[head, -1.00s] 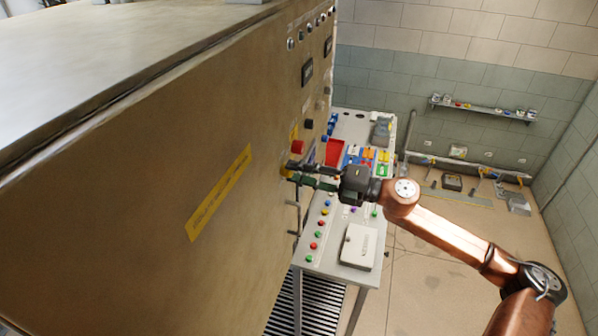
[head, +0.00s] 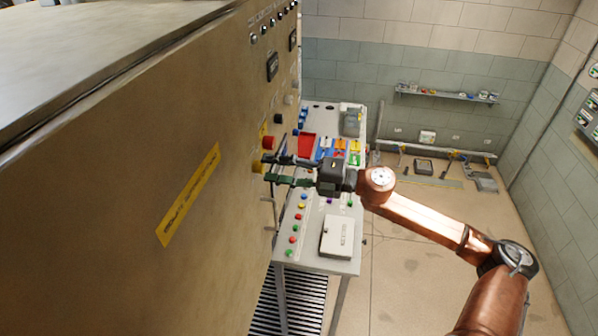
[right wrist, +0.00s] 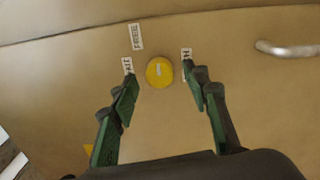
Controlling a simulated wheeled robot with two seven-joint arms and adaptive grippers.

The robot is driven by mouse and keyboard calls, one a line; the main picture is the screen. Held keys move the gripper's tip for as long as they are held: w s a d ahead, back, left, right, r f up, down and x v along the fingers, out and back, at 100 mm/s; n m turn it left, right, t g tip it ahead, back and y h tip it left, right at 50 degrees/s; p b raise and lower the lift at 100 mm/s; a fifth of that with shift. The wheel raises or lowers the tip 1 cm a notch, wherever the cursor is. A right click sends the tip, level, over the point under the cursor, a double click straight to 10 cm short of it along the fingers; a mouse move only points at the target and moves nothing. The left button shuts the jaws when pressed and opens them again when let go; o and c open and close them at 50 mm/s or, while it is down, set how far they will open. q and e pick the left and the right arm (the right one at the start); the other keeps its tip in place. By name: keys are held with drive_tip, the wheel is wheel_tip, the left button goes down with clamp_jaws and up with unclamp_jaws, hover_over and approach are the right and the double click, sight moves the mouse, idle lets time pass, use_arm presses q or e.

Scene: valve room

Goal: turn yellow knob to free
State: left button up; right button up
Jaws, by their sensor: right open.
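The yellow knob (right wrist: 159,72) sits on the tan cabinet face in the right wrist view, round with a short pale mark that looks roughly upright. Small white labels stand to its left (right wrist: 127,65), its right (right wrist: 186,54) and above it (right wrist: 136,36); their text is too small to read surely. My right gripper (right wrist: 160,80) is open, with a green-padded finger on each side of the knob and a gap to both. In the head view the right gripper (head: 268,170) reaches the cabinet face at the yellow knob (head: 258,166). My left gripper is not in view.
A red button (head: 268,143) sits just above the knob on the cabinet (head: 100,190). A metal handle (right wrist: 288,49) is at the right in the wrist view. A table with colored parts and buttons (head: 312,215) stands behind the arm.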

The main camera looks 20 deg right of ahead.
drive_tip(key=v, duration=1.1)
drive_tip(key=shift+f, duration=0.1)
drive_tip(key=shift+w, duration=0.1)
